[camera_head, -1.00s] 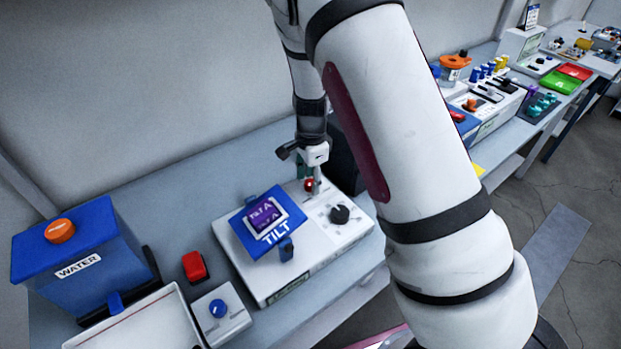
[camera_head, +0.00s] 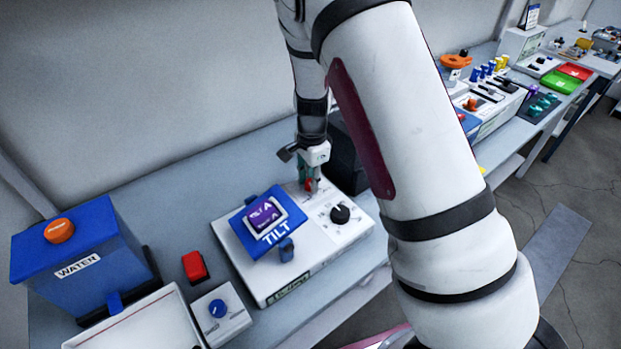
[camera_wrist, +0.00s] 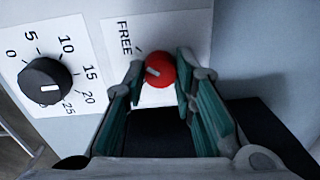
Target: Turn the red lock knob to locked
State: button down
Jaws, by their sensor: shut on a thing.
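The red lock knob (camera_wrist: 159,70) sits on the white panel of the tilt device in the wrist view, between my gripper's two green-padded fingers. My gripper (camera_wrist: 158,84) is shut on the knob. The knob has a pale pointer mark, and the word FREE (camera_wrist: 124,38) is printed to its left. Any other label is hidden or out of view. In the head view my gripper (camera_head: 311,187) points down at the back right of the device (camera_head: 318,272), with the red knob (camera_head: 309,184) partly hidden by the fingers.
A black dial (camera_wrist: 46,82) with a printed number scale sits left of the red knob in the wrist view. A red block (camera_head: 195,266), a blue-knobbed box (camera_head: 217,308) and a blue WATER tank (camera_head: 80,265) are to the left.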

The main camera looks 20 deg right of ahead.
jog(key=n, duration=0.4)
jog(key=shift+b, duration=0.35)
jog(key=n, duration=0.4)
jog(key=shift+w+n+b, duration=0.1)
jog(key=shift+n+b, duration=0.2)
jog(key=shift+b, duration=0.1)
jog(key=n, duration=0.4)
jog(key=shift+n+b, duration=0.3)
jog(key=shift+b, duration=0.05)
jog(key=shift+n, duration=1.7)
jog(key=c, duration=1.3)
grip_release()
jog(key=shift+r, duration=0.15)
